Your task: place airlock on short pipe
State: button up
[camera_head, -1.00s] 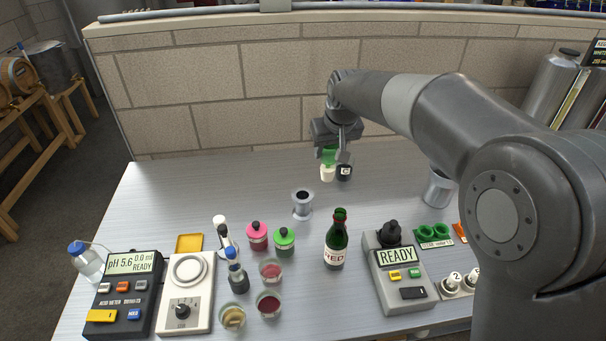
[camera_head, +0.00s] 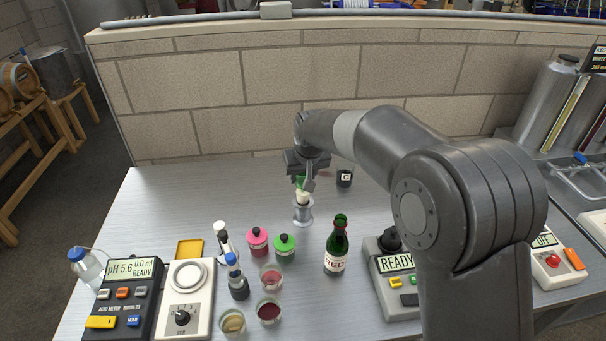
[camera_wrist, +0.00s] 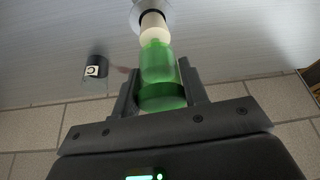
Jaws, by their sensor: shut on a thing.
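The airlock is green with a cream stopper end (camera_head: 302,197). My gripper (camera_head: 303,186) is shut on its green body, which shows in the wrist view (camera_wrist: 157,62) between the two fingers. The short pipe (camera_head: 303,215) is a metal flanged tube standing on the bench. The cream end is at the pipe's mouth, and in the wrist view the pipe's flange (camera_wrist: 150,6) shows around or just behind it. I cannot tell whether the stopper is seated in the opening or just above it.
A black cap marked C (camera_head: 344,177) stands to the right of my gripper; it also shows in the wrist view (camera_wrist: 95,72). A brick wall (camera_head: 250,80) closes the back.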

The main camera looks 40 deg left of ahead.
jog(key=o, duration=1.2)
jog(key=shift+f, duration=0.1)
jog(key=shift+o, duration=0.2)
jog(key=v, duration=1.2)
